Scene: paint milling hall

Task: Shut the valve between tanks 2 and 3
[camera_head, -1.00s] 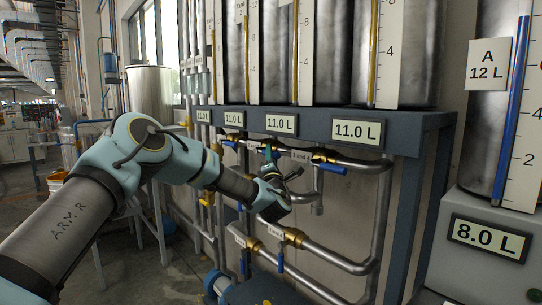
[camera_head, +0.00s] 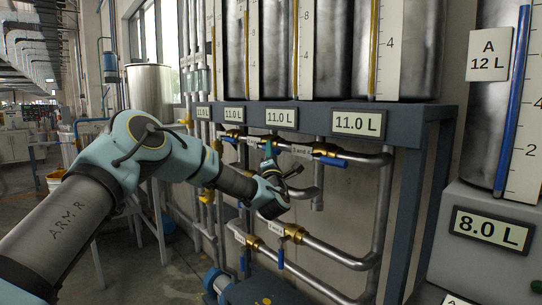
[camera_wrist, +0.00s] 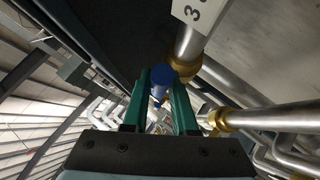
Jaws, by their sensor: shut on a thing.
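My gripper (camera_head: 269,152) is raised to the pipe row under the tank shelf. In the wrist view its two green fingers (camera_wrist: 160,100) are shut on a blue valve handle (camera_wrist: 160,80), whose end shows between them. Brass fittings (camera_wrist: 186,56) sit on the pipe just beside the handle. A white tag (camera_wrist: 193,12) above shows a "3"; the rest of its text is cut off. In the head view my gripper hides most of this handle, so I cannot tell its exact angle.
To the right, a valve tagged "3 and 4" (camera_head: 302,151) has a blue handle (camera_head: 333,162) along its pipe. Lower pipes with brass valves (camera_head: 295,233) run below my gripper. Displays on the shelf (camera_head: 420,115) read 11.0 L; the right display (camera_head: 490,230) reads 8.0 L.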

